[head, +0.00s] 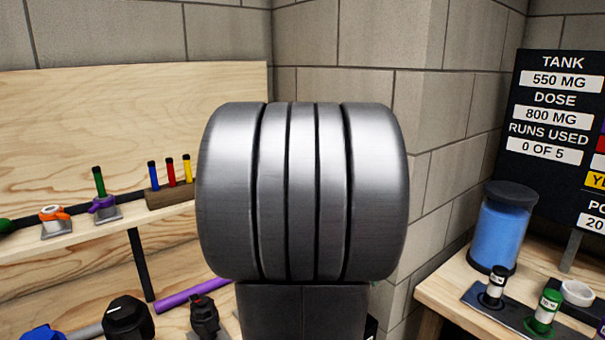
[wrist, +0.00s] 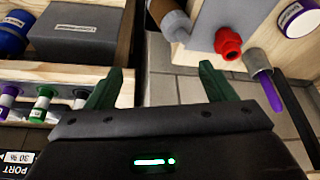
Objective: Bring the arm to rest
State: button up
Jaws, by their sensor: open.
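My gripper (wrist: 157,76) shows in the wrist view with its two green fingers wide apart. It is open, and nothing is between the fingers; grey floor tiles show behind the gap. In the head view a large metal joint of my own arm fills the middle and hides what is behind it. My gripper is not visible in the head view.
A shelf (head: 65,238) holds tools left.

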jog(key=b+x, duration=0.1)
jog(key=x, duration=0.9)
jog(key=shift+f, duration=0.3)
